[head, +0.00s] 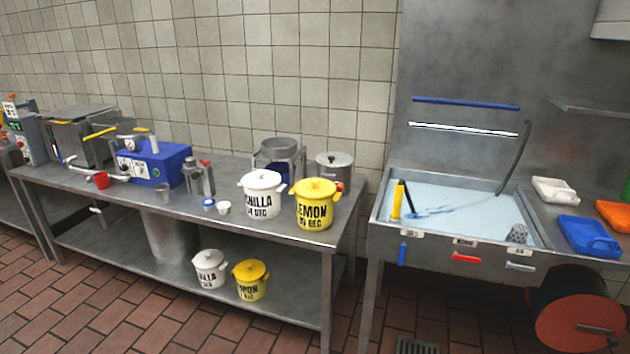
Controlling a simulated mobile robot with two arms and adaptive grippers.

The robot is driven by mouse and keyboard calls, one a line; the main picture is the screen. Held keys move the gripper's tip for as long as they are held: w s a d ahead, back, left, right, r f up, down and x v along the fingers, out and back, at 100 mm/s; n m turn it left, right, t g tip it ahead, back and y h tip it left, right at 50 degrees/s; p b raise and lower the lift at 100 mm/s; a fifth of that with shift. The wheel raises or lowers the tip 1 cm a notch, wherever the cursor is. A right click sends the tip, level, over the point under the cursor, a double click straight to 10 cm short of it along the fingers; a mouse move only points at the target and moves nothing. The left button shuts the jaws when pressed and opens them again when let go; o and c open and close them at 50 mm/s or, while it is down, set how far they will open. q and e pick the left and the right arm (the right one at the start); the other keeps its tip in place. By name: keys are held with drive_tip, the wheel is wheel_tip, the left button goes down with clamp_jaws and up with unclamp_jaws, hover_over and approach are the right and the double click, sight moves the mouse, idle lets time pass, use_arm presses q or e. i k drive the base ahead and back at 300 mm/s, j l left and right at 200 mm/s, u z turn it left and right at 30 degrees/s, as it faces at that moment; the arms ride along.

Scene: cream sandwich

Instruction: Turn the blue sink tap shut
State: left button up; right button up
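The blue sink tap (403,254) is a small blue lever on the front face of the steel sink (385,232), at its left end. The lever points straight down. To its right are a red lever (466,258) and a pale lever (520,266), both lying nearly level. Small labels sit above the levers, too small to read surely. The basin holds pale blue water (465,200) with a darker blue streak. Neither of my grippers shows in the head view.
A yellow-and-black upright object (397,200) stands in the sink's left side. A blue tray (588,237) lies on the right drainboard, and a red reel (575,310) is below it. A steel table (130,195) with pots stands left. Brick floor in front is open, with a drain grate (417,346).

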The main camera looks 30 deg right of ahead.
sight(403, 248)
drive_tip(key=z, duration=0.95)
